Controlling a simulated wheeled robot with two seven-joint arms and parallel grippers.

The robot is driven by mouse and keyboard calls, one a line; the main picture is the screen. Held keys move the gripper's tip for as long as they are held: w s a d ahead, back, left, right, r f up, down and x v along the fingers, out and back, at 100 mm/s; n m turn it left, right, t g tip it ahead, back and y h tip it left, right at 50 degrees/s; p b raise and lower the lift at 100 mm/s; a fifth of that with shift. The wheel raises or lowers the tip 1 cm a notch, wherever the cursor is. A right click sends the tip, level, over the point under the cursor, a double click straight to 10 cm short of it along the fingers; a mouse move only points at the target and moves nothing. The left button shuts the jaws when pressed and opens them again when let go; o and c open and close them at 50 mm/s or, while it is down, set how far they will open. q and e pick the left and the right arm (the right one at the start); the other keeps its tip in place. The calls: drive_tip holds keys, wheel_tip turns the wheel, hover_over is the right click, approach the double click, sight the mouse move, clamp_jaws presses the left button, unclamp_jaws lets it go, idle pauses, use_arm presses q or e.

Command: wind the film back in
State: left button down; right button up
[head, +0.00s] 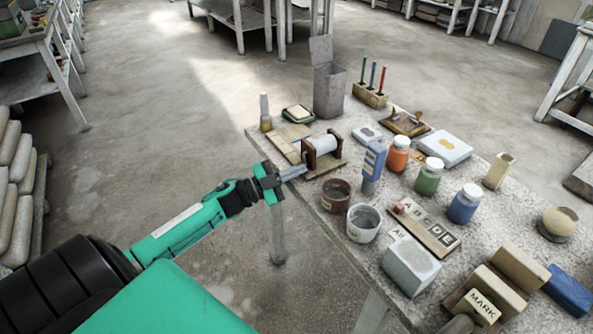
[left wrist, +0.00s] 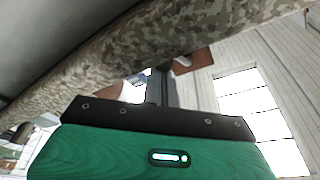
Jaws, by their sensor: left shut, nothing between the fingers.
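A white roll (head: 322,143), which looks like the film, sits between the dark brown uprights of a wooden stand (head: 311,155) at the table's left edge. A pale flat board (head: 280,140) lies beside it on the left; I cannot tell whether film is drawn out over it. My left gripper (head: 296,172) is shut and empty, its tips close to the stand's near side; I cannot tell whether they touch it. In the left wrist view its dark fingers (left wrist: 163,88) show at the middle, near brown parts that may be the stand. My right gripper is not in view.
A brown pot (head: 336,196) and a white pot (head: 363,223) stand right of my left gripper. A blue upright item (head: 373,165), an orange jar (head: 398,154) and a grey bin (head: 329,90) stand around the stand. Open floor lies left of the table (head: 400,308).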

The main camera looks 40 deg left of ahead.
use_arm(q)
drive_tip(key=m, duration=0.1)
drive_tip(key=m+g, duration=0.1)
drive_tip(key=m, duration=0.1)
drive_tip(key=a+f+m, duration=0.1)
drive_tip(key=shift+w+m+g, duration=0.2)
drive_tip(key=shift+m+g, duration=0.1)
drive_tip(key=shift+m, duration=0.1)
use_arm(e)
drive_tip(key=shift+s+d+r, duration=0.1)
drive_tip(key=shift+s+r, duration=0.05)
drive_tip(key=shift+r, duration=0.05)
use_arm(q)
drive_tip(key=shift+m, duration=0.3)
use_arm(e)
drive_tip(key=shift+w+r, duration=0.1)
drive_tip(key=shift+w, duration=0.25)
use_arm(q)
drive_tip(key=shift+r, duration=0.15)
